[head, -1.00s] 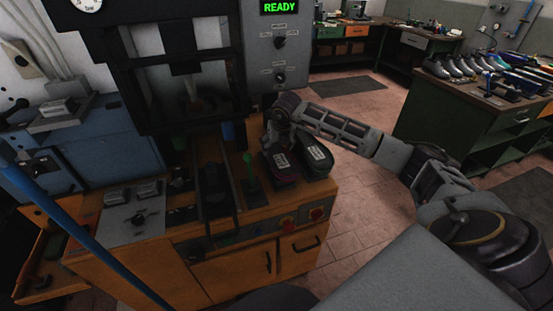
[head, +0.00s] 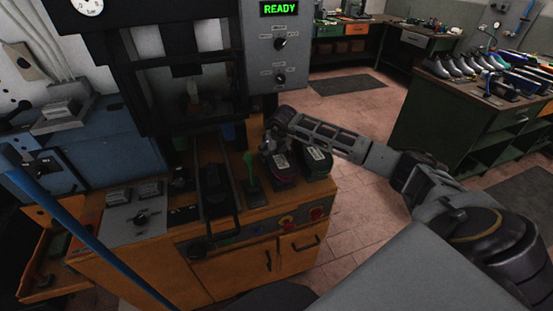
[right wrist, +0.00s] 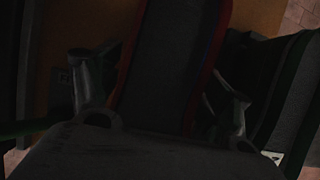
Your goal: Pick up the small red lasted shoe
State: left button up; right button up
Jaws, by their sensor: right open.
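The small red shoe (head: 284,180) sits on the orange press bench, dark with a reddish edge and a pale label on top. In the right wrist view its dark sole-like face with a red rim (right wrist: 172,60) runs up between the two fingers. My right gripper (head: 270,147) is at the back end of this shoe in the head view. Its fingers (right wrist: 160,85) stand apart, one on each side of the shoe; the view is too dark to tell whether they touch it. My left gripper is not in view.
A second dark shoe with a greenish rim (head: 317,162) stands close on the right, also labelled. The press frame (head: 190,95) rises behind, with a READY display (head: 279,8).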

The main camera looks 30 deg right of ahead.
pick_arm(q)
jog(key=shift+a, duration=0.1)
pick_arm(e)
jog(key=c, duration=1.3)
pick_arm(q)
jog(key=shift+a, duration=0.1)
pick_arm(e)
jog(key=shift+r, duration=0.1)
jog(key=shift+r, duration=0.1)
jog(key=shift+w+r, duration=0.1)
jog(key=shift+r, duration=0.35)
notch_tip(320, 180, up, 7)
jog(key=shift+r+b, duration=0.2)
jog(key=shift+b, duration=0.5)
jog(key=shift+r, duration=0.6)
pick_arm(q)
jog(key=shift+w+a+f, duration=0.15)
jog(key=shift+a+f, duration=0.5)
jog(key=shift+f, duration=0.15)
pick_arm(e)
jog(key=shift+r, duration=0.15)
